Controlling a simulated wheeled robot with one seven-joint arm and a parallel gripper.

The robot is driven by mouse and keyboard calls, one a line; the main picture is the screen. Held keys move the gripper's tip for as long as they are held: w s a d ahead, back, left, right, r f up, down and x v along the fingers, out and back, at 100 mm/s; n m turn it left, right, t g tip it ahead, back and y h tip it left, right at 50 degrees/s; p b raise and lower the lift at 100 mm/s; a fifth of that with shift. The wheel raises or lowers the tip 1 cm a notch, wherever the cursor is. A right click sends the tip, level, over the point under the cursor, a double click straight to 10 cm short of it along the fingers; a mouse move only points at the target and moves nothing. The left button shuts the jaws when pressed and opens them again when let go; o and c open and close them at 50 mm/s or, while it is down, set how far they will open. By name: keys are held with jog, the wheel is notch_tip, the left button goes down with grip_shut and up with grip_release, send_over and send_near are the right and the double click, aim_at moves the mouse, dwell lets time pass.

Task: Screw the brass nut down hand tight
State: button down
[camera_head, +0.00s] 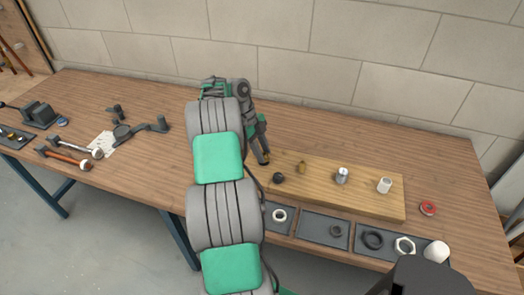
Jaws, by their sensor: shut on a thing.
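My gripper (264,157) points down at the back left end of a wooden board (335,203). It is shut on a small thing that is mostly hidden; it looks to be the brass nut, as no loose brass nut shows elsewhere. A brass fitting (302,168) stands upright on the board, to the right of my gripper and apart from it. A dark round fitting (278,178) is on the board just below my gripper in the picture. Any thread on the fittings is too small to see.
The board also bears a silver fitting (342,175) and a white fitting (384,185). Dark trays (312,226) along its front hold rings and nuts. A red roll (428,208) lies right. Wrenches (68,158) and a vise (40,115) are left. A block wall stands behind.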

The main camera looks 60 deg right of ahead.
jog(key=shift+f+m, duration=0.1)
jog(key=shift+m, duration=0.2)
jog(key=c, duration=0.9)
grip_release()
jog(key=shift+o, duration=0.4)
jog(key=o, duration=0.7)
notch_tip(320, 180, up, 5)
jog(key=p, duration=0.4)
jog(key=shift+p, duration=0.3)
